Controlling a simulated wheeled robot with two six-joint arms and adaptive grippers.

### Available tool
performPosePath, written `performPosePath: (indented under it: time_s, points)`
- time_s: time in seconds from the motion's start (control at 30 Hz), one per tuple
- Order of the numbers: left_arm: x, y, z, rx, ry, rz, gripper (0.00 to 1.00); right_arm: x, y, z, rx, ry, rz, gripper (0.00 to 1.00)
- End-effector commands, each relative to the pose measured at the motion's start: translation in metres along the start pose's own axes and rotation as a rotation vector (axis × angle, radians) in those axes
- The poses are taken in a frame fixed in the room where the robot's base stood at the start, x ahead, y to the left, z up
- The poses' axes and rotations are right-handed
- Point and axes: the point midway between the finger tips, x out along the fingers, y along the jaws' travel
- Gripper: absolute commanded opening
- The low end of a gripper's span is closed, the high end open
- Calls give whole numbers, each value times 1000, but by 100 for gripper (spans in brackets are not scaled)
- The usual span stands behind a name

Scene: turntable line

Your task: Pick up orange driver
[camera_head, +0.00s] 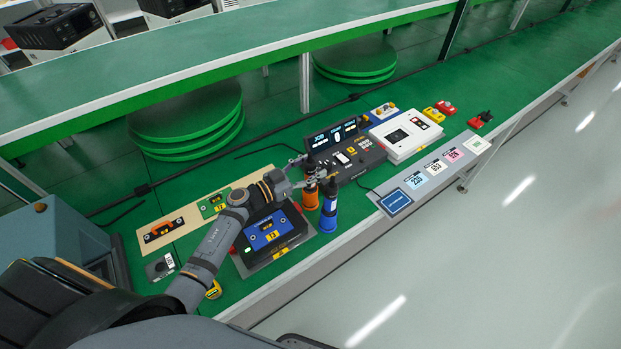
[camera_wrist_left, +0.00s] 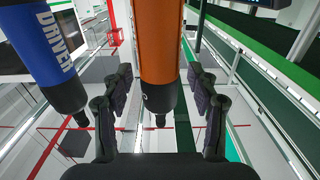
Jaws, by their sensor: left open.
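The orange driver (camera_head: 310,198) stands upright near the front edge of the green work surface. The blue driver (camera_head: 329,210) stands close beside it on the right. My left gripper (camera_head: 318,173) is at the tops of the two drivers and partly hides them. In the left wrist view the orange driver (camera_wrist_left: 157,45) lies between the two spread fingers of the left gripper (camera_wrist_left: 159,88), with a gap on each side. The blue driver (camera_wrist_left: 45,55) is outside the left finger there, marked "DRIVER". My right gripper is not in view.
A dark device with a blue-topped panel (camera_head: 268,230) lies left of the drivers, under my left arm. A black console with displays (camera_head: 345,155) stands just behind them. A white box (camera_head: 407,135) and a strip of coloured labels (camera_head: 436,168) lie to the right.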

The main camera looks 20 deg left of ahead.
Motion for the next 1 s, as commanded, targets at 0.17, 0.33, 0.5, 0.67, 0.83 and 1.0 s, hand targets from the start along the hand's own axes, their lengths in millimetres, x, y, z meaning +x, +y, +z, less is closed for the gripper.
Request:
performPosePath:
  time_s: [0.17, 0.33, 0.5, 0.67, 0.83, 1.0]
  points:
    - [0, 0, 0, 0, 0, 0, 53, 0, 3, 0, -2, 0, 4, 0]
    - [-1, 0, 0, 0, 0, 0, 30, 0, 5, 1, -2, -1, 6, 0]
    - [-1, 0, 0, 0, 0, 0, 7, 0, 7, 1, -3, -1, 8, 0]
    - [-1, 0, 0, 0, 0, 0, 0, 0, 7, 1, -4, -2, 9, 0]
    - [0, 0, -1, 1, 2, 0, 0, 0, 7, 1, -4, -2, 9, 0]
    - [0, 0, -2, 1, 2, 0, 0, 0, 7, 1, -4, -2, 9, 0]
